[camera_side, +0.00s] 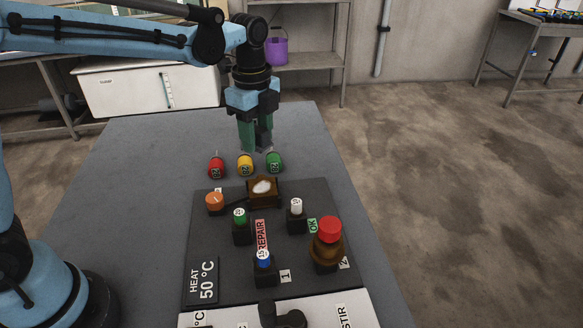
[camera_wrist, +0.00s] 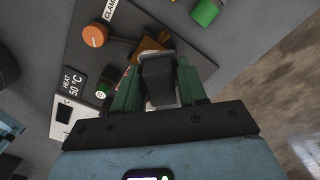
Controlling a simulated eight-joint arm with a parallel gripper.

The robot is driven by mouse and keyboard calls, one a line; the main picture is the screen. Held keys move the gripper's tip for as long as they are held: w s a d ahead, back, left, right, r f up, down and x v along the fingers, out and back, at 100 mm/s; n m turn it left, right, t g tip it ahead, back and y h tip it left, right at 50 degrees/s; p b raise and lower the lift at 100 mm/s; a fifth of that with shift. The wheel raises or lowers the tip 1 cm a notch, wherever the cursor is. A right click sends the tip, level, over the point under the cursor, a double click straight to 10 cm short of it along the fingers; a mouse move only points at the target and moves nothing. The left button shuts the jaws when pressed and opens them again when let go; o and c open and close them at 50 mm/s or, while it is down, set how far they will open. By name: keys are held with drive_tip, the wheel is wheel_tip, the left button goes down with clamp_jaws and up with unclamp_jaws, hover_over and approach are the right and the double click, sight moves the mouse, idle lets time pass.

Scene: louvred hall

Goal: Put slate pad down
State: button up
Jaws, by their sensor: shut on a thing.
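My gripper (camera_side: 257,145) has green fingers and points down above the table, behind the row of coloured cylinders. In the wrist view my gripper (camera_wrist: 158,90) is shut on a dark block, which looks like the slate pad (camera_wrist: 158,72). In the side view the fingers mostly hide the pad. The pad seems to hang above the surface, but its exact clearance is hard to tell. In the wrist view it covers part of a brown wooden holder, which shows in the side view (camera_side: 263,201) with a white patch on top.
Red (camera_side: 216,167), yellow (camera_side: 245,166) and green (camera_side: 274,163) cylinders stand in a row under my gripper. A dark panel (camera_side: 232,262) carries an orange knob (camera_side: 215,202), several buttons and a red-topped brown knob (camera_side: 329,228). The grey table (camera_side: 130,190) is bare on the left.

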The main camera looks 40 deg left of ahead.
wheel_tip(320, 180, up, 5)
drive_tip(key=shift+r, duration=0.1)
drive_tip(key=s+d+m, duration=0.2)
drive_tip(key=d, duration=0.5)
drive_tip(key=s+d+m, duration=0.2)
drive_tip(key=d, duration=0.6)
drive_tip(key=m, duration=0.5)
hover_over(348, 312)
wheel_tip(348, 312, down, 16)
drive_tip(key=shift+r, duration=0.1)
drive_tip(key=shift+f, duration=0.3)
